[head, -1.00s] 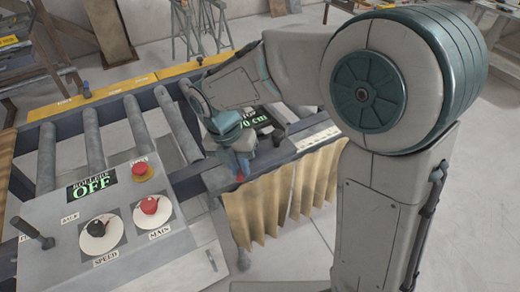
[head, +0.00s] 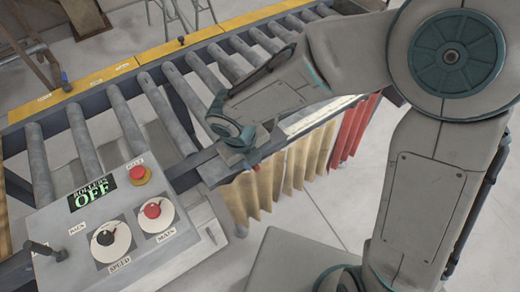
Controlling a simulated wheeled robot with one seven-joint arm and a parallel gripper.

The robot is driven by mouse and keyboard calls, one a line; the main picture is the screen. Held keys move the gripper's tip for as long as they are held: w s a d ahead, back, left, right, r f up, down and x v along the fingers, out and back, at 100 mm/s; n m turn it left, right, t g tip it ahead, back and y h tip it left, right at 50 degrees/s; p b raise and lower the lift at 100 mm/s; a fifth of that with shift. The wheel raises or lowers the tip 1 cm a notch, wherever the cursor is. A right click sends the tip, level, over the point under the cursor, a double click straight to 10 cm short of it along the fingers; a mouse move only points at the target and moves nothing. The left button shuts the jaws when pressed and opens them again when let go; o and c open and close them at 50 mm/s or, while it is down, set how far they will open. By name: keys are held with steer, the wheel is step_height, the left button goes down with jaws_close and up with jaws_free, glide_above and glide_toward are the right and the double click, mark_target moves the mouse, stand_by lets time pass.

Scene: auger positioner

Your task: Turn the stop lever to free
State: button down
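My gripper (head: 240,157) points down at the near rail of the roller conveyor (head: 68,133), just right of the control panel. Its fingers are mostly hidden by my own wrist, so I cannot tell whether they are open or shut. A small red part (head: 254,168) shows right beside the gripper at the rail. I cannot tell whether it is the stop lever, or whether the gripper touches it. No part clearly readable as the stop lever, and no "free" mark, can be made out.
The control panel (head: 195,238) carries a display (head: 89,196) reading "ROLLERS OFF", a red button (head: 138,174), a black speed knob (head: 107,238), a red main knob (head: 152,211) and a black-knobbed lever (head: 60,255). Yellow and red strip curtains (head: 298,165) hang below the rail.

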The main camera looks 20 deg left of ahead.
steer(key=shift+w+r, duration=0.1)
steer(key=shift+w, duration=0.1)
stand_by(0.3)
steer(key=c, duration=1.4)
jaws_free()
steer(key=shift+o, duration=0.2)
step_height(320, 180, up, 13)
steer(key=s+a+p, duration=0.1)
steer(key=s, duration=0.1)
steer(key=shift+s+a+r, duration=0.15)
steer(key=shift+a+r, duration=0.05)
steer(key=shift+a, duration=0.05)
